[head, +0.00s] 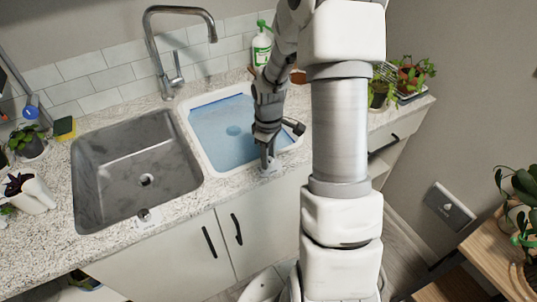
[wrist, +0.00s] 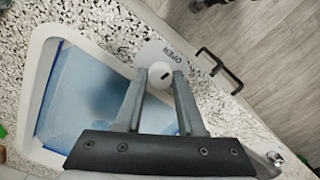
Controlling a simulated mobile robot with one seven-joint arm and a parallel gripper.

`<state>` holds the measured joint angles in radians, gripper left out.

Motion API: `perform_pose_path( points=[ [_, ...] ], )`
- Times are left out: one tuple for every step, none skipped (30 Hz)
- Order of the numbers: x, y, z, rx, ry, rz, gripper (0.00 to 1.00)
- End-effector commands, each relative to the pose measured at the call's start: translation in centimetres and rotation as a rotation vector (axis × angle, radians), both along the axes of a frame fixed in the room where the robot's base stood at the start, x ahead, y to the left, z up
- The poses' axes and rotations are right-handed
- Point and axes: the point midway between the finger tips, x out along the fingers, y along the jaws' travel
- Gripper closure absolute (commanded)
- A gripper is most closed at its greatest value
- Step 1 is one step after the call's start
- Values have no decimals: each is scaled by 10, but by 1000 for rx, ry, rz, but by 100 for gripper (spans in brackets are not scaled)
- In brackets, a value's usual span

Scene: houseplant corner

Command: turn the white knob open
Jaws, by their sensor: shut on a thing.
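The white knob (wrist: 158,77) sits between my fingertips in the wrist view, with a short dark mark on it. Around it is a round pale plate (wrist: 160,52) lettered OPEN, on the speckled counter. My gripper (wrist: 161,72) is shut on the knob from above, one finger on each side. In the head view my gripper (head: 268,165) points down at the counter's front strip, beside the front right corner of the white basin (head: 196,143). The basin holds blue water (head: 225,122). In the head view the knob is mostly hidden by my fingers.
A grey sink (head: 120,160) stands left of the basin, with another small knob (head: 145,215) on a plate before it. A tall faucet (head: 160,50), a green-and-white bottle (head: 261,48) and potted plants (head: 405,75) stand behind. Cabinet handles (wrist: 221,72) project below the front edge.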

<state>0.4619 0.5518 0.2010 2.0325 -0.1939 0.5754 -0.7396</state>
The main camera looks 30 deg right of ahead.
Motion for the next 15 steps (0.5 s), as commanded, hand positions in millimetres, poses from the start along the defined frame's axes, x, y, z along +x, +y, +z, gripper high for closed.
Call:
perform_pose_path(
  points=[
    [0, 0, 2, 0, -1, 30, 100],
    [1, 0, 2, 1, -1, 50, 100],
    [1, 0, 2, 0, -2, 74, 100],
    [0, 0, 2, 0, -1, 91, 100],
    [1, 0, 2, 0, -1, 107, 100],
    [1, 0, 1, 0, -1, 126, 100],
    [1, 0, 1, 0, -1, 139, 100],
    [1, 0, 1, 0, -2, 151, 100],
    [1, 0, 1, 0, -3, 165, 100],
    [1, 0, 1, 0, -3, 175, 100],
    [1, 0, 1, 0, -3, 184, 100],
    [1, 0, 1, 0, -3, 194, 100],
    [1, 0, 1, 0, -3, 201, 100],
    [1, 0, 1, 0, -3, 206, 100],
    [1, 0, 1, -1, -3, 212, 100]
  ],
)
